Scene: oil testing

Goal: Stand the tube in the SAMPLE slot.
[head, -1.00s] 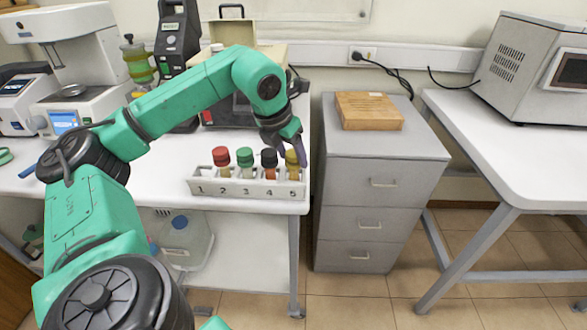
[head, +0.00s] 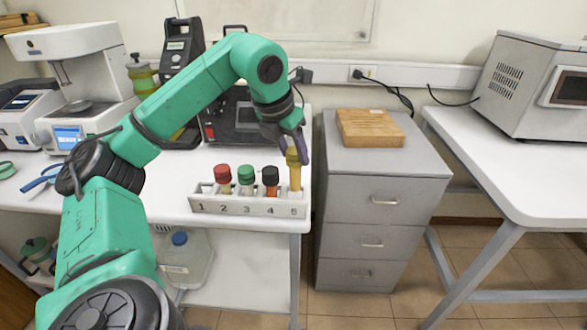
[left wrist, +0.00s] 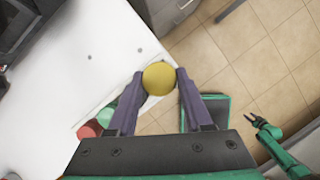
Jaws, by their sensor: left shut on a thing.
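My left gripper (head: 291,150) is shut on the yellow-capped tube (head: 294,173), near the cap. The tube is upright over slot 5 of the white numbered rack (head: 246,207), raised well above its neighbours; its lower end is at the slot, and I cannot tell whether it is clear. In the left wrist view the round yellow cap (left wrist: 159,78) sits between the two purple fingers. A red-capped tube (head: 223,179), a green-capped tube (head: 246,179) and a black-capped tube (head: 270,181) stand in slots 2, 3 and 4. Slot 1 looks empty. I see no SAMPLE label. My right gripper (left wrist: 262,124) shows small in the left wrist view.
The rack stands at the front right of the white bench (head: 165,180). Lab instruments stand behind and left. A grey drawer cabinet (head: 375,210) with a wooden block (head: 369,128) is to the right. Beyond is a white table (head: 510,160) with a grey machine (head: 525,80).

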